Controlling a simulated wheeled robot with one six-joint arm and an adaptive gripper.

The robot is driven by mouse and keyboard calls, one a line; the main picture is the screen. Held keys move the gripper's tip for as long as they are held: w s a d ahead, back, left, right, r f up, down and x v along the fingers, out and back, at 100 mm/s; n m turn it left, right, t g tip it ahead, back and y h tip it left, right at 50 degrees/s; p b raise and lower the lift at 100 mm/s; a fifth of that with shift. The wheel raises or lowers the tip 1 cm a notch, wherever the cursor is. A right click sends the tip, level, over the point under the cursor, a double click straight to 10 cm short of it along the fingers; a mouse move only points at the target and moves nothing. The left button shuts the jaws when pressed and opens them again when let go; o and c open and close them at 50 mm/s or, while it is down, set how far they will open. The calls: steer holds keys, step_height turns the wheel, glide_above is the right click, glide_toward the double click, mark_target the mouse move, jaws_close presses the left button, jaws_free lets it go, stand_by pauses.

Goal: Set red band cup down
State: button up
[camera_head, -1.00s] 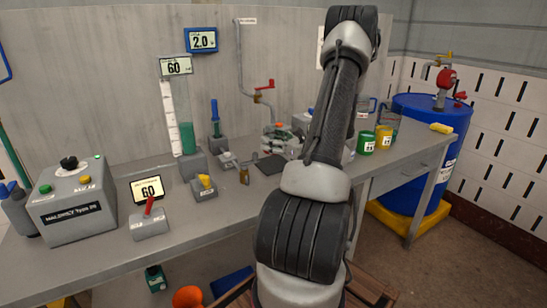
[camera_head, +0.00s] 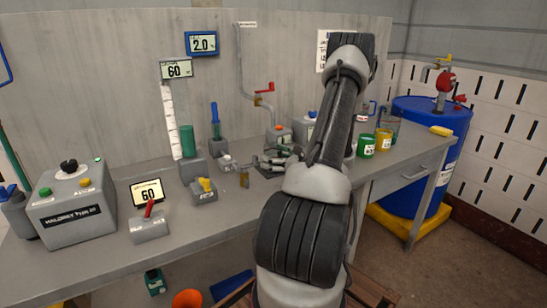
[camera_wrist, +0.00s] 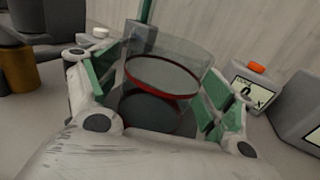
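The red band cup (camera_wrist: 165,77) is a clear cup with a red ring, seen in the wrist view between my gripper's green-padded fingers. My gripper (camera_wrist: 160,88) appears shut on it, with one pad at each side. In the head view my gripper (camera_head: 276,160) is low over the bench, just above a dark square pad (camera_head: 264,173). The clear cup cannot be made out clearly there. I cannot tell whether its base touches the surface.
A grey device with an orange button (camera_wrist: 257,67) and display stands right of the cup. A small brown bottle (camera_head: 244,179) is left of my gripper. Green (camera_head: 367,146) and yellow (camera_head: 383,141) cups stand farther right. The bench front (camera_head: 235,206) is fairly clear.

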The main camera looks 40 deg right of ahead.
steer(key=shift+s+r, duration=0.15)
steer(key=shift+s, duration=0.05)
steer(key=s, duration=0.3)
steer(key=s+d, duration=0.1)
steer(key=s, duration=0.6)
steer(key=shift+s+d, duration=0.35)
steer(key=shift+s+a+r, duration=0.1)
steer(key=shift+s, duration=0.15)
steer(key=a+r+n+g+y, duration=0.2)
steer(key=a+r+n+g, duration=0.25)
steer(key=a, duration=0.35)
steer(key=a+r+n+g+y, duration=0.35)
steer(key=a+n, duration=0.25)
steer(key=a, duration=0.2)
steer(key=a+r+n+g+y, duration=0.2)
steer(key=a+r+n+g, duration=0.15)
steer(key=a+n, duration=0.4)
steer(key=s+a+r+n+g+h, duration=0.2)
steer(key=s+a+n+g+h, duration=0.35)
steer(key=s+n, duration=0.2)
steer(key=s+r+n+t+h, duration=0.3)
steer(key=r+n+h, duration=0.1)
steer(key=r+n, duration=0.3)
steer(key=shift+d+n+t+h, duration=0.3)
steer(key=shift+n+h, duration=0.1)
steer(key=shift+n, duration=0.45)
